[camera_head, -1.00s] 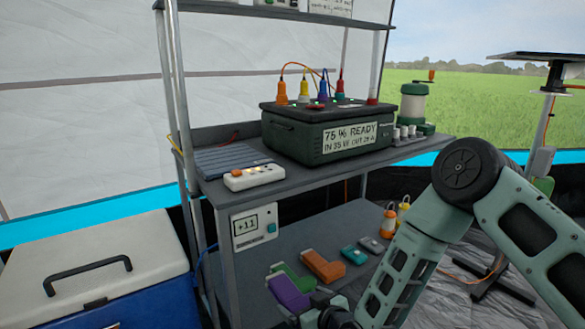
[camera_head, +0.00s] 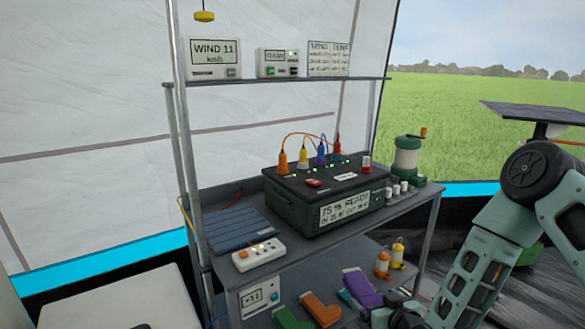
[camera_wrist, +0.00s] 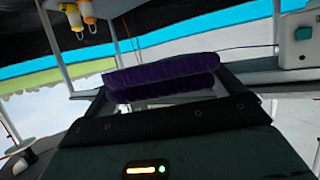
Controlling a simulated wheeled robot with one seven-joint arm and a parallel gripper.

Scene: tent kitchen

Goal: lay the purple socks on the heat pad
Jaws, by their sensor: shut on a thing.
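The purple socks (camera_head: 362,288) are held in my gripper (camera_head: 396,312), low in the head view, to the right of the orange socks. They look raised off the lower shelf, though the gap beneath is hard to judge. In the wrist view the purple socks (camera_wrist: 160,80) lie across the end of my gripper as two dark rolls. My gripper is shut on them; its fingertips are mostly hidden. A blue ribbed pad (camera_head: 232,228), seemingly the heat pad, lies flat on the left of the middle shelf, above and left of the gripper. Its top is bare.
On the middle shelf, a white power strip (camera_head: 258,255) lies in front of the pad and a dark power station (camera_head: 325,198) stands to its right. Orange socks (camera_head: 320,308) and green socks (camera_head: 290,320) lie on the lower shelf. A rack post (camera_head: 196,130) rises at left.

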